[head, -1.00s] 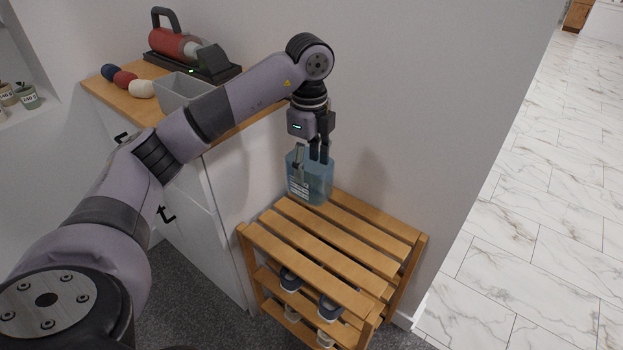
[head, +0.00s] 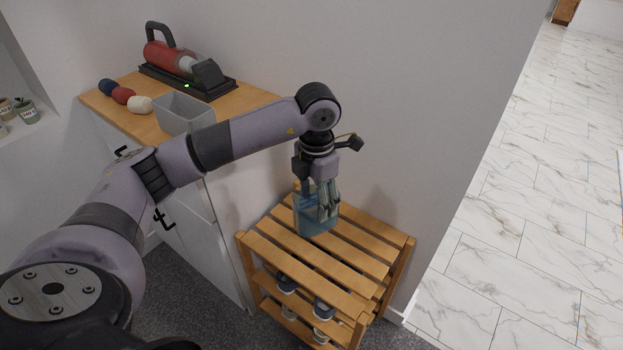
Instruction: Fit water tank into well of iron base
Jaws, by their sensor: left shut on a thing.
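The water tank (head: 312,222) is a translucent blue box. It is upright over the top slats of the wooden rack; I cannot tell whether its bottom touches them. My left gripper (head: 326,208) points down and is shut on the tank's upper part, and its fingers hide part of the tank. The iron base (head: 215,90) is a long black stand with a small green light on the cabinet top, left of and higher than the tank. A red iron (head: 165,57) with a dark handle rests on it. I cannot make out the well clearly. My right gripper is not in view.
The slatted rack (head: 275,262) holds shoes (head: 323,307) on its lower shelves. On the cabinet top (head: 95,98) are an open grey bin (head: 185,113) and several coloured balls (head: 123,95). A wall stands close behind the rack. Marble floor (head: 510,220) is clear at right.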

